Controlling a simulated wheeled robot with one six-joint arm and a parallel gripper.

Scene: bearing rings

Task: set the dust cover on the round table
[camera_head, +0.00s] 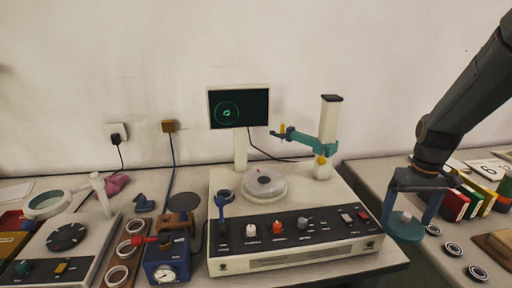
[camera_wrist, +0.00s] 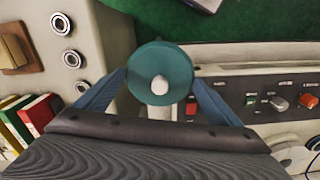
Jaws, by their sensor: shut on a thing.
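The dust cover is a teal disc with a pale knob; it shows in the head view (camera_head: 404,231) and in the wrist view (camera_wrist: 178,57). My gripper (camera_head: 409,212) is shut on it, with one finger on each side of the knob, also in the wrist view (camera_wrist: 160,84). The cover hangs near the right edge of the measuring machine, by the gap between the benches. The round table (camera_head: 265,188) is a pale disc on top of the machine, left of my gripper.
The machine's control panel (camera_head: 292,232) lies in front of the round table. A pale column (camera_head: 328,135) with a teal probe arm (camera_head: 308,140) stands behind right. A screen (camera_head: 238,107) stands behind. Several bearing rings (camera_head: 454,249) and coloured books (camera_head: 470,203) lie on the right bench.

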